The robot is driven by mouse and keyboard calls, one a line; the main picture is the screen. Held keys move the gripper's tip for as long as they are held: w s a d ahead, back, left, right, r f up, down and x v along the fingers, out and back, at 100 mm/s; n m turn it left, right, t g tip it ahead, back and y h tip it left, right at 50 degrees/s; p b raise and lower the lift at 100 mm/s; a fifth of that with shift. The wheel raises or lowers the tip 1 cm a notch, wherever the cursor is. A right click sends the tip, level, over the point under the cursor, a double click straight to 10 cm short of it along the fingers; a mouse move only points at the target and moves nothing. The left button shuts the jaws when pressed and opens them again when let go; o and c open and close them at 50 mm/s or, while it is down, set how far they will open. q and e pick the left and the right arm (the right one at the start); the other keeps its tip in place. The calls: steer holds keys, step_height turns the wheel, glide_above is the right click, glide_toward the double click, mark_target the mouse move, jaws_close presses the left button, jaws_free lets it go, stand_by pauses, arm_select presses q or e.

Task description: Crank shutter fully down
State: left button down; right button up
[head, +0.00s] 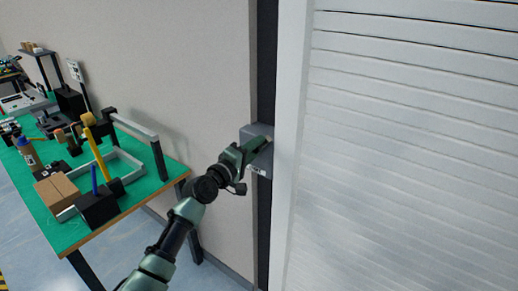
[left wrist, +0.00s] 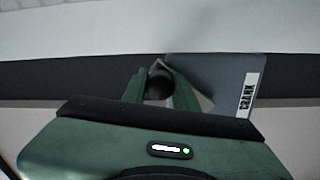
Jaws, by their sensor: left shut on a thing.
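The shutter (head: 410,150) is a white slatted panel filling the right of the head view; its lower edge is not visible. A grey crank box (head: 258,131) is mounted on the dark strip left of the shutter frame. In the left wrist view the box (left wrist: 215,75) carries a white label reading CRANK. My left gripper (head: 262,143) is at the front of the box, shut on a dark round crank handle (left wrist: 158,84), which shows between the two green fingers. The fingers hide part of the handle. My right gripper is in neither view.
A table with a green top (head: 50,219) stands at the left with a cardboard box (head: 57,193), a yellow upright piece (head: 97,150), a metal frame and several small items. Bare wall (head: 190,70) and clear floor lie between table and shutter.

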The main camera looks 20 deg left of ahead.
arm_select(q)
steer(key=shift+w+a+r+n, duration=0.1)
steer(key=shift+a+r+n, duration=0.2)
steer(key=shift+r+n, duration=0.1)
steer(key=c, duration=1.1)
jaws_free()
steer(key=shift+f, duration=0.1)
steer(key=shift+f, duration=0.1)
steer(key=shift+s+a, duration=0.1)
steer(key=shift+s, duration=0.15)
steer(key=b+v, duration=0.1)
steer(key=v, duration=0.6)
steer(key=shift+s, duration=0.1)
